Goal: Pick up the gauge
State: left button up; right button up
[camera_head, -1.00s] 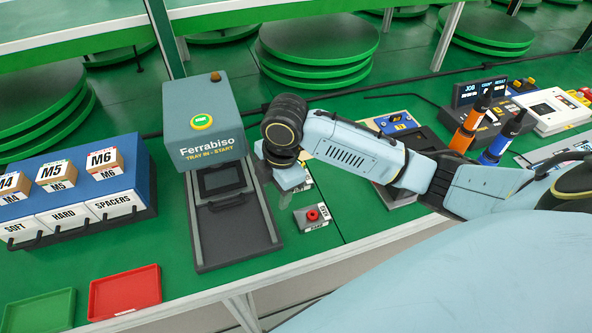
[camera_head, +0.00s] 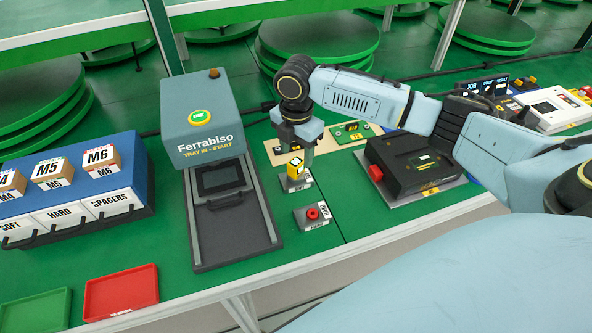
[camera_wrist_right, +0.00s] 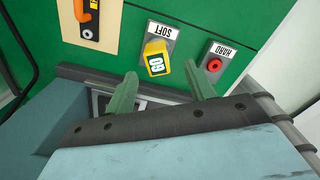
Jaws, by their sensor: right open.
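The gauge (camera_head: 296,166) is a small yellow piece with a white face. It stands on a grey block (camera_head: 293,183), labelled SOFT in the right wrist view. In that view the gauge (camera_wrist_right: 157,62) shows "GO" on its face. My right gripper (camera_head: 303,151) is just above and beside the gauge in the head view, partly in front of it. In the right wrist view its green fingers (camera_wrist_right: 161,72) are spread apart, with the gauge showing beyond their tips. Nothing is held. My left gripper is not in view.
A grey HARD block with a red knob (camera_head: 318,213) stands close by the gauge. The Ferrabiso machine (camera_head: 206,150) is to the left, with its tray slide (camera_head: 235,235). A black box (camera_head: 410,163) is to the right. A beige board (camera_head: 285,153) lies behind.

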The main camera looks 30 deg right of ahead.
aim_at(296, 161)
jog(key=shift+f, duration=0.45)
jog(key=f, duration=0.2)
jog(key=f+b, duration=0.1)
jog(key=f, duration=0.1)
jog(key=shift+w+f, duration=0.2)
jog(key=shift+f, duration=0.1)
jog(key=shift+c, duration=0.4)
jog(key=c, duration=0.5)
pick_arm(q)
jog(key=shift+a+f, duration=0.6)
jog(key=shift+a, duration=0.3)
pick_arm(e)
jog(key=shift+d+r, duration=0.1)
grip_shut()
